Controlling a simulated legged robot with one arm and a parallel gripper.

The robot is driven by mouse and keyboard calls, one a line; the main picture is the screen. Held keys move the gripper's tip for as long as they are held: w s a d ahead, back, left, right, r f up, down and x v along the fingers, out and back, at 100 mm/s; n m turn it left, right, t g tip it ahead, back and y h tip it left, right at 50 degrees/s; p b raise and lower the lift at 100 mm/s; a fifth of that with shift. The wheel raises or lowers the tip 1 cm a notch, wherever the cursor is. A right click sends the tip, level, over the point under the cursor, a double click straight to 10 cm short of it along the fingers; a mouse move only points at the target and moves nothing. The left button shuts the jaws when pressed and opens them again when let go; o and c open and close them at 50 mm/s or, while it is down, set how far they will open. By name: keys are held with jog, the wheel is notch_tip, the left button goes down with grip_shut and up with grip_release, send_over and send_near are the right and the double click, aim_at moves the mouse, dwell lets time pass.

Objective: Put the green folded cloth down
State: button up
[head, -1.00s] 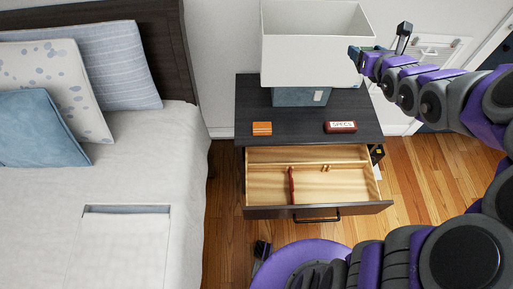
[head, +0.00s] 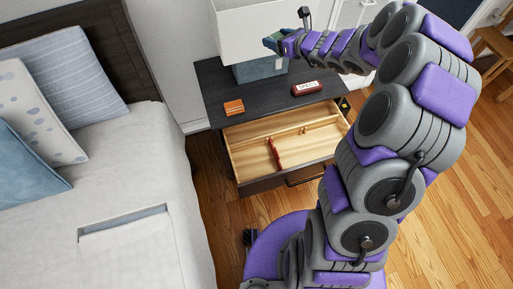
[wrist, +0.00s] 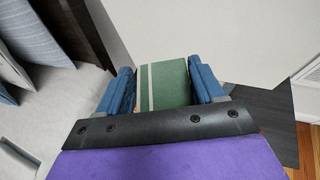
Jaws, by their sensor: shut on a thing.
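The green folded cloth (wrist: 174,84) has pale stripes along its left side. In the wrist view it sits between the two blue fingers of my gripper (wrist: 163,88), which is shut on it. In the head view my gripper (head: 274,43) is raised above the back of the dark nightstand (head: 214,84), in front of the lamp's shade. The cloth is too small there to tell apart from the fingers.
The lamp (head: 232,35) stands at the nightstand's back. An orange-brown block (head: 234,107) and a red case (head: 306,88) lie on its top. The open drawer (head: 240,163) holds a reddish item (head: 274,153). The bed (head: 130,235) is at left.

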jog(key=s+a+f+n+g+y, duration=0.2)
jog(key=a+f, duration=0.1)
jog(key=f, duration=0.5)
jog(key=s+a+f+n+g+y+b, duration=0.1)
jog(key=s+a+f+n+g, duration=0.15)
jog(key=f, duration=0.45)
jog(key=s+a+f+n+g+y, duration=0.1)
jog(key=a+f+n+g+y, duration=0.15)
jog(key=f, duration=0.55)
jog(key=s+a+f+n+g+b, duration=0.15)
jog(key=s+f+n+g, duration=0.6)
jog(key=s+f, duration=0.9)
jog(key=shift+m+h, duration=0.25)
jog(key=shift+m, duration=0.1)
jog(key=f, duration=0.3)
jog(key=f+b, duration=0.1)
jog(key=f, duration=0.1)
jog(key=f+b, duration=0.1)
jog(key=f, duration=0.2)
jog(key=shift+s+a+f, duration=0.3)
jog(key=shift+s+f, duration=0.05)
jog(key=shift+f, duration=0.2)
jog(key=shift+a+f, duration=0.1)
jog(key=shift+f, duration=0.3)
